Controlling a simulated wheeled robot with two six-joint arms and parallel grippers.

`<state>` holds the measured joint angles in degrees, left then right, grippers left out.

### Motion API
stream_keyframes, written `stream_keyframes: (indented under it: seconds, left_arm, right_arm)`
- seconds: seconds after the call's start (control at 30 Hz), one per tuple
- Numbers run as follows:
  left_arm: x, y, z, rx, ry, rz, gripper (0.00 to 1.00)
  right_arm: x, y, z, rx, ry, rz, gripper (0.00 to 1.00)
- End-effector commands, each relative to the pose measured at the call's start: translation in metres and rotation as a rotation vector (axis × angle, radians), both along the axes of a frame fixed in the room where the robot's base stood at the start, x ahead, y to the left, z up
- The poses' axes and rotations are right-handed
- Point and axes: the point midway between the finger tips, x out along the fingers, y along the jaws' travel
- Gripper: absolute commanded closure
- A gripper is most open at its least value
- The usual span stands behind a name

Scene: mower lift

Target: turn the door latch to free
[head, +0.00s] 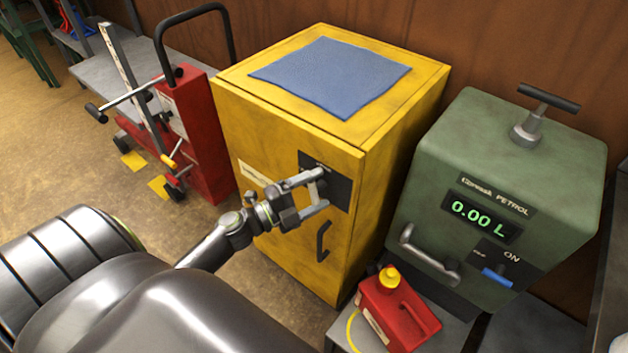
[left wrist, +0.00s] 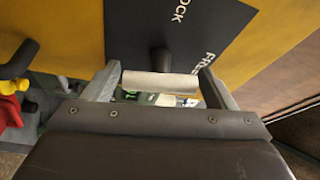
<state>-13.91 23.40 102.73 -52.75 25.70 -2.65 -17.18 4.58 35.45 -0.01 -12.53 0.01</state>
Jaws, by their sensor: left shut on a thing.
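The yellow cabinet (head: 280,135) has a black latch plate (head: 338,184) on its door front, and the plate also shows in the left wrist view (left wrist: 130,32). Lettering reading partly "OCK" and partly "FRE" is on the plate in the left wrist view. The latch (left wrist: 160,84) is a pale bar on a dark round stem, set crosswise between the fingers. My left gripper (head: 318,191) is at the plate with its fingers shut on the latch. In the head view the gripper largely hides the latch. I cannot tell which mark the latch points to. My right gripper is not in view.
A dark door handle (head: 322,241) sits below the latch. A blue cloth (head: 332,76) lies on the cabinet top. The green petrol pump (head: 505,180) and a red can (head: 396,310) stand to the right. A red lift (head: 200,130) stands to the left.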

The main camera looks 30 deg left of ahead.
Motion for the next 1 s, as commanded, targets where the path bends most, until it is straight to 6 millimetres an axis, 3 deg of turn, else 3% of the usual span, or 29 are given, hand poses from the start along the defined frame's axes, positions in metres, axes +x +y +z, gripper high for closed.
stream_keyframes:
  seconds: [0.03, 0.3, 0.97, 1.0]
  left_arm:
    - [0.001, 0.000, 0.006, 0.032, -0.004, -0.001, 0.44]
    - [0.001, -0.001, 0.003, 0.165, -0.015, 0.000, 0.44]
    - [0.000, 0.000, 0.000, 0.223, -0.019, -0.001, 0.44]
    - [0.000, 0.000, 0.000, 0.223, -0.019, -0.001, 0.17]
  right_arm:
    - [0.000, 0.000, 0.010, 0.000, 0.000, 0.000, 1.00]
    - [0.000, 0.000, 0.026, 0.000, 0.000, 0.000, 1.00]
    - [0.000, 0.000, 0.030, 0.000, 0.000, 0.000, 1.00]
    - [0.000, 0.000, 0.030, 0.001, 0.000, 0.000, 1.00]
